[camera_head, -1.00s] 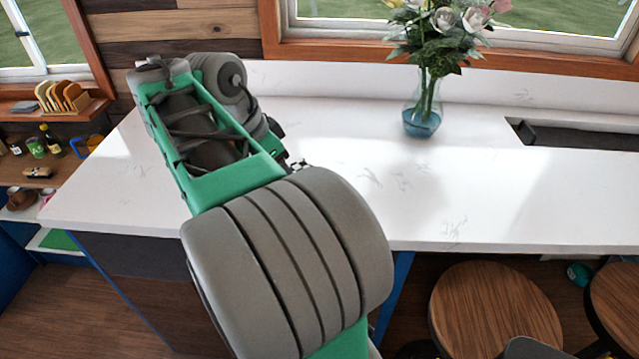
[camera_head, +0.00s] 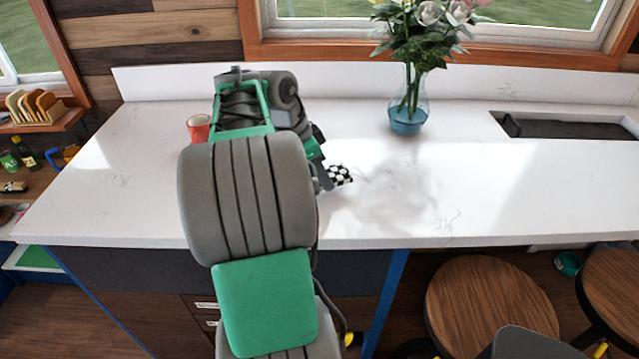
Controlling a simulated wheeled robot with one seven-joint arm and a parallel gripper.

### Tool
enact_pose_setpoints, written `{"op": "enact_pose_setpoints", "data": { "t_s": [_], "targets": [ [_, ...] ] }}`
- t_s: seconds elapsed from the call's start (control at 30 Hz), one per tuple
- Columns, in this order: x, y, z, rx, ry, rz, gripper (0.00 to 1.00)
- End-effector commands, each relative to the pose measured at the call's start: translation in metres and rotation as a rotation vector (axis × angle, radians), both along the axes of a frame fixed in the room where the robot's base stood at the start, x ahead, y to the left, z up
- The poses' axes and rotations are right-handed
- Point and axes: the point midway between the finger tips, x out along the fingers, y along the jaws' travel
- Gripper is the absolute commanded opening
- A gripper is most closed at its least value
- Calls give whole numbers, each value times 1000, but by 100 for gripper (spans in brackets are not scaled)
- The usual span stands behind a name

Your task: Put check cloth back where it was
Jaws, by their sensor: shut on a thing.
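The check cloth (camera_head: 340,174) is black and white. Part of it shows just right of my gripper (camera_head: 322,178), over the white counter (camera_head: 420,195). My gripper is shut on the cloth; its fingers are mostly hidden behind my arm. I cannot tell whether the cloth touches the counter.
A red cup (camera_head: 198,128) stands on the counter just left of my arm. A blue glass vase (camera_head: 408,115) with flowers stands at the back, right of the cloth. A dark recessed trough (camera_head: 565,127) lies at the right. Wooden stools (camera_head: 490,300) stand in front. The counter's middle right is clear.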

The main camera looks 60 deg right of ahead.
Motion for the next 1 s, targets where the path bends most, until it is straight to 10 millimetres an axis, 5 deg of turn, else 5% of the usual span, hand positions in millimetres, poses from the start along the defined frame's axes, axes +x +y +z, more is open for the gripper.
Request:
{"op": "enact_pose_setpoints", "data": {
  "t_s": [0.17,0.5,0.53,0.8,1.0],
  "targets": [
    [0,1,-27,2,2,1,10],
    [0,1,-34,1,1,1,10],
    [0,1,-34,1,1,1,54],
    [0,1,-32,0,2,1,75],
    [0,1,-32,0,2,1,75]
  ]
}}
